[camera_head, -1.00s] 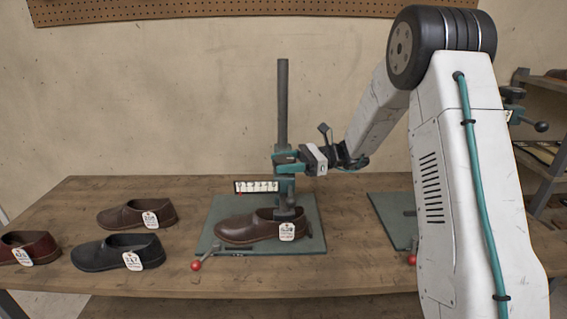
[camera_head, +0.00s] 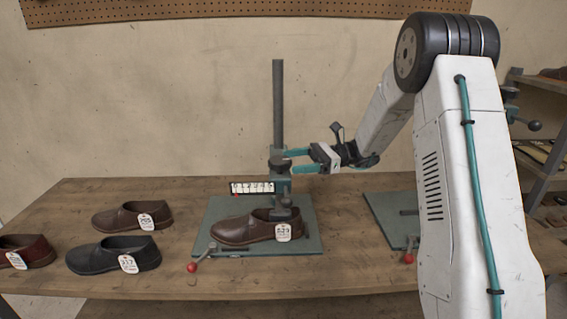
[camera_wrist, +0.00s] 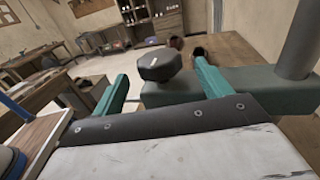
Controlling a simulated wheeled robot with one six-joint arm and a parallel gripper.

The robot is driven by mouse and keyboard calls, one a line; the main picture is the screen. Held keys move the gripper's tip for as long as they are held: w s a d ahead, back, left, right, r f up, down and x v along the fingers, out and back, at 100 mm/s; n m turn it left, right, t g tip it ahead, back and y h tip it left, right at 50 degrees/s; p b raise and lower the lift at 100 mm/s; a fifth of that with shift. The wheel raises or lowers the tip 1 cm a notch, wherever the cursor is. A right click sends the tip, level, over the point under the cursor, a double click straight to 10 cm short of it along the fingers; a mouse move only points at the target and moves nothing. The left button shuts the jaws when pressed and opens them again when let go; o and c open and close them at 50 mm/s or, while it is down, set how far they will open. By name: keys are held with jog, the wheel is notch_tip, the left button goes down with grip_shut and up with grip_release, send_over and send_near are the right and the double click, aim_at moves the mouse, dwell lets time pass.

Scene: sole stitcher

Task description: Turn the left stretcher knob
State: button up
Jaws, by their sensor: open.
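The left stretcher (camera_head: 278,110) is an upright grey post on a green base plate (camera_head: 309,238), with a brown shoe (camera_head: 240,230) on its foot. Its dark knob (camera_head: 279,163) sits at the carriage on the post. In the wrist view the knob (camera_wrist: 160,65) is a black faceted cap on a green arm, between and beyond my fingers. My gripper (camera_head: 291,161) is open, its two teal fingers pointing left at the knob. In the wrist view my gripper (camera_wrist: 160,82) has its fingers apart on either side of the knob; contact cannot be told.
A white numbered scale (camera_head: 252,187) juts left from the carriage. A red-tipped lever (camera_head: 192,267) is at the plate's front left. Several tagged shoes, including a black one (camera_head: 112,255), stand at left. A second green plate (camera_head: 390,215) is at right, partly behind my arm.

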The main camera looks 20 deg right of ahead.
jog(key=d, duration=0.2)
jog(key=shift+s+d, duration=0.15)
jog(key=shift+d, duration=0.25)
jog(key=s+a+r+n+g+h, duration=0.2)
jog(key=s+a+r+n+h, duration=0.25)
jog(key=s, duration=0.45)
jog(key=s+a+r+n+g+h, duration=0.2)
jog(key=s+a+r+n+h, duration=0.3)
jog(key=s, duration=0.4)
jog(key=s+d+f+n+t+h, duration=0.1)
jog(key=s+n+h, duration=0.3)
jog(key=s, duration=0.5)
jog(key=s+d+f+n+t+h, duration=0.2)
jog(key=s+d+f+n+h, duration=0.1)
jog(key=s, duration=0.7)
jog(key=n+h, duration=0.1)
jog(key=n, duration=0.1)
jog(key=shift+s+d+f+n+t, duration=0.15)
jog(key=shift+d+n+t, duration=0.05)
jog(key=shift+n+t, duration=0.15)
